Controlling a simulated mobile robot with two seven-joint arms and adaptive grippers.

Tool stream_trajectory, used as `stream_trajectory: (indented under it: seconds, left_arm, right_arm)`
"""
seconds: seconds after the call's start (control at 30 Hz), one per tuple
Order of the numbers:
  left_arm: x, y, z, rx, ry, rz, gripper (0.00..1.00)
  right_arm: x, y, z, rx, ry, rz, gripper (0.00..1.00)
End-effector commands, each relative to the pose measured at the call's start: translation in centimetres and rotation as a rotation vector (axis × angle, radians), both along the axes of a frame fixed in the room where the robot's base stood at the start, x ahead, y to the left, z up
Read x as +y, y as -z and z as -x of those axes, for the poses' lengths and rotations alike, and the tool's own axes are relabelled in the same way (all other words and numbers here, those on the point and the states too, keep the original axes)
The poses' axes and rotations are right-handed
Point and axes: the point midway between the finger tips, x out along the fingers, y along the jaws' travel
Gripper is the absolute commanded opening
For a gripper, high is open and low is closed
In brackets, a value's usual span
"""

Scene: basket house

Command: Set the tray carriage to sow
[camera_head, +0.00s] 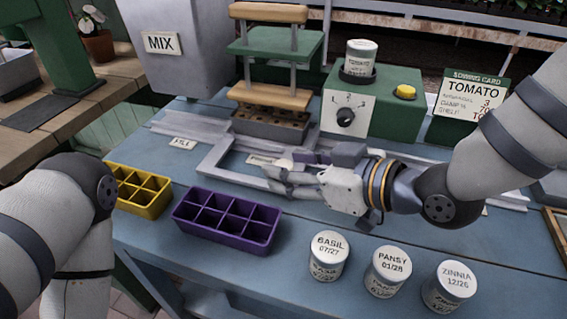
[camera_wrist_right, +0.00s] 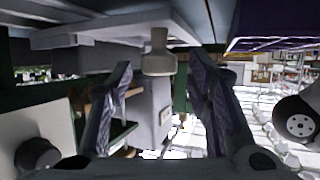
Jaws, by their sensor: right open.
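The tray carriage (camera_head: 207,172) is a pale grey frame on the rails across the blue bench, in the middle of the head view. No tray shows in its visible part. My right gripper (camera_head: 276,178) is open above the carriage's front side and hides part of it. In the right wrist view, a pale knob (camera_wrist_right: 158,62) on the carriage shows between the open fingers; I cannot tell if they touch it. A "FILL" label (camera_head: 182,143) is at the left of the rails. Another label (camera_head: 262,160) is partly hidden. My left arm shows, but its gripper does not.
A green press (camera_head: 275,45) and a green sower with a dial (camera_head: 345,117) stand behind the rails. A yellow tray (camera_head: 140,190) and a purple tray (camera_head: 227,218) lie front left. Basil (camera_head: 328,258), pansy (camera_head: 387,272) and zinnia (camera_head: 449,288) tins stand front right.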

Motion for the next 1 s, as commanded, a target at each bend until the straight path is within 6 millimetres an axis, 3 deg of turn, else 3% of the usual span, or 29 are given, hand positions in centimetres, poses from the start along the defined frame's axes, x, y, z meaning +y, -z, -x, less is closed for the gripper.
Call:
stream_trajectory:
  seconds: [0.13, 0.43, 0.63, 1.0]
  left_arm:
    - [0.0, 0.3, 0.3, 0.01, 0.0, 0.0, 0.4]
    - [0.0, 0.3, 0.3, 0.009, 0.001, 0.001, 0.4]
    - [0.0, 0.3, 0.3, 0.009, 0.001, 0.0, 0.4]
    - [0.0, 0.4, 0.4, 0.012, 0.001, 0.0, 0.4]
  right_arm:
    - [1.3, 0.8, -1.1, 0.001, 0.0, 0.001, 0.45]
    - [1.6, 0.7, -1.4, -0.003, 0.001, 0.0, 0.45]
    - [1.6, 0.7, -1.4, -0.002, 0.001, 0.0, 0.02]
    - [1.6, 0.8, -2.1, -0.001, 0.001, 0.001, 0.0]
